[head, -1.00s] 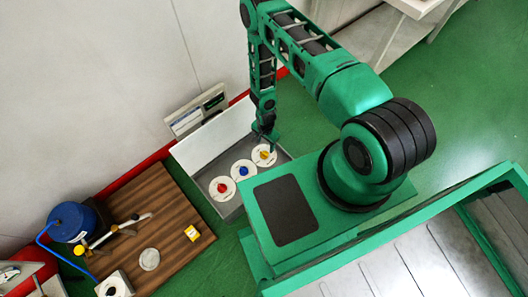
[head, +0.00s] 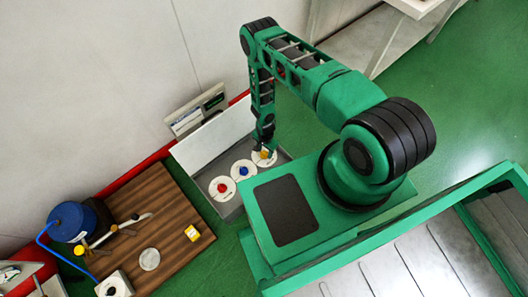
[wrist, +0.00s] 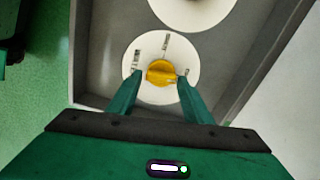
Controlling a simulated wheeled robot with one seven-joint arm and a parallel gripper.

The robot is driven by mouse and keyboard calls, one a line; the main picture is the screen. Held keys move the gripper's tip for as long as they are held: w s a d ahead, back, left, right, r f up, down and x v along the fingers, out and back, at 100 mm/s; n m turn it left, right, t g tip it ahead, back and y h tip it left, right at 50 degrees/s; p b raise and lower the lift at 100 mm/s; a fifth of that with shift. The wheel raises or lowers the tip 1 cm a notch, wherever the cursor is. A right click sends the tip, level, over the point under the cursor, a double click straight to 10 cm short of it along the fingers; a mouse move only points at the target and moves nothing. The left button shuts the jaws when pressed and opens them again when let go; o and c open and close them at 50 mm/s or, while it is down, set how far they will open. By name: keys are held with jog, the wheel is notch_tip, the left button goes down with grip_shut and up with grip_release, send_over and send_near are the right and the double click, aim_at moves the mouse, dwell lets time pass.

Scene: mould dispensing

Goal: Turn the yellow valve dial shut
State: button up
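The yellow valve dial (wrist: 160,72) sits on a round white plate (wrist: 148,45) in the wrist view. In the head view the yellow dial (head: 264,154) is at the right end of a row of three dials, partly covered by my gripper (head: 265,148). My gripper (wrist: 157,74) has its two fingers apart, one on each side of the yellow dial. The left fingertip shows a small gap to the dial. The right fingertip is close to the dial's edge, and I cannot tell whether it touches.
A blue dial (head: 243,170) and a red dial (head: 222,188) stand left of the yellow one in the grey tray (head: 229,209).

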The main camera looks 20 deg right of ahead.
jog(key=c, duration=0.6)
jog(key=shift+a, duration=0.3)
jog(key=shift+c, duration=0.2)
jog(key=shift+d, duration=0.15)
jog(key=shift+n, duration=0.3)
jog(key=shift+d+n, duration=0.1)
jog(key=shift+n, duration=0.4)
jog(key=n, duration=1.1)
jog(key=shift+a+n, duration=0.2)
jog(key=shift+n, duration=0.1)
jog(key=shift+a+n, duration=0.1)
jog(key=shift+n, duration=2.2)
